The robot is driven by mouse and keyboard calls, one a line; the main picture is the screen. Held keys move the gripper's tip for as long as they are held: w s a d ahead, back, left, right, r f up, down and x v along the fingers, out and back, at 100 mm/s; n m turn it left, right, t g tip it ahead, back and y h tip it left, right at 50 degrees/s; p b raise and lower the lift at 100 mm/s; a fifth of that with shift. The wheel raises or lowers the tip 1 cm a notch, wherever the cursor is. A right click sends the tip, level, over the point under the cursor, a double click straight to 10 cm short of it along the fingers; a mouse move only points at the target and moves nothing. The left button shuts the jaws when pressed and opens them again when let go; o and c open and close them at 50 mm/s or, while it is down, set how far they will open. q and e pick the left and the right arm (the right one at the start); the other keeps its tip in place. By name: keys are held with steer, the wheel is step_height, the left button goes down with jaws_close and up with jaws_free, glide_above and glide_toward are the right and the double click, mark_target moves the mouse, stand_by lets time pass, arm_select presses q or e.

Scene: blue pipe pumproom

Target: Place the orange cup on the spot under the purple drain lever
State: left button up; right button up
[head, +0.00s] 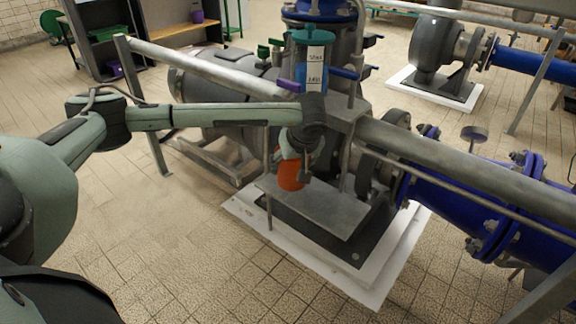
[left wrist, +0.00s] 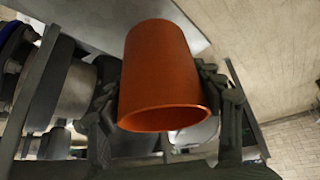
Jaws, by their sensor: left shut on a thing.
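The orange cup (head: 290,176) is between the fingers of my left gripper (head: 298,158), which is shut on it. In the left wrist view the cup (left wrist: 162,75) fills the middle, with a dark finger of the gripper (left wrist: 160,95) on each side. The purple drain lever (head: 289,85) sticks out left from the pump's blue and green fitting, above my gripper. Below is a flat grey metal plate (head: 325,212). The cup is over its back left part; I cannot tell whether it touches the plate. No marked spot is visible. My right gripper is out of view.
A thick grey rail (head: 205,66) and pipe (head: 470,170) run across beside the pump. A thin post (head: 268,175) stands at the plate's left edge. Blue pipes (head: 455,205) lie right. Tiled floor (head: 190,260) is free at front left.

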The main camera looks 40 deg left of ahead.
arm_select(q)
steer(key=shift+w+a, duration=1.05)
steer(key=shift+a, duration=0.2)
steer(key=shift+f, duration=1.75)
steer(key=shift+f, duration=0.1)
steer(key=o, duration=1.2)
steer(key=shift+c, duration=0.2)
